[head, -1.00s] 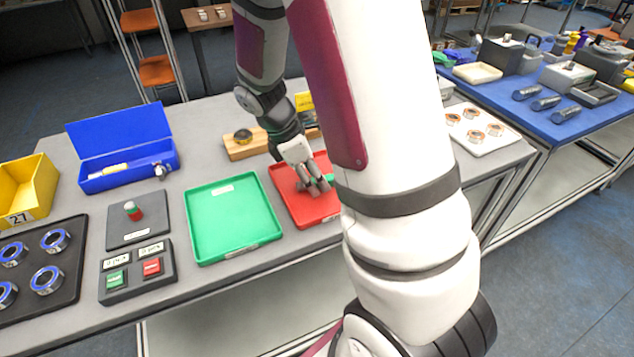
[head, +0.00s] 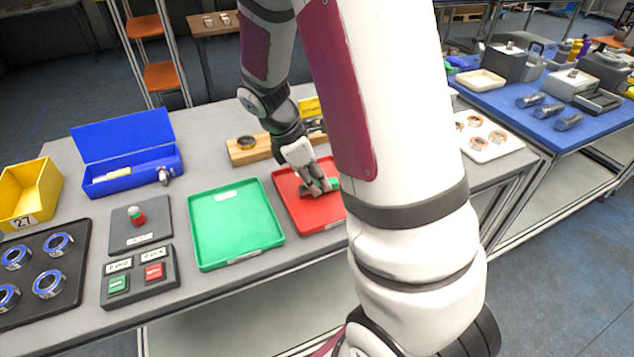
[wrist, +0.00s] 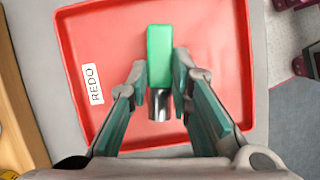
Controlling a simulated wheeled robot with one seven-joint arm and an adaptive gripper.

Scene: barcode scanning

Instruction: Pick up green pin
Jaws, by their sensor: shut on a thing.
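The green pin (wrist: 160,58) has a green block-like body and a short silver metal end. It lies over the red tray (wrist: 100,45), which carries a REDO label. My gripper (wrist: 160,88) has a finger on each side of the pin and is shut on it near its metal end. In the head view my gripper (head: 319,189) is low over the red tray (head: 292,205), with a bit of the green pin (head: 334,184) showing beside the fingers. Whether the pin touches the tray floor I cannot tell.
A green tray (head: 236,222) is left of the red one. Further left are a control box (head: 138,277), an indicator lamp (head: 137,214), a blue open box (head: 128,178) and a rack of bearings (head: 45,265). A wooden block (head: 250,150) stands behind the trays.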

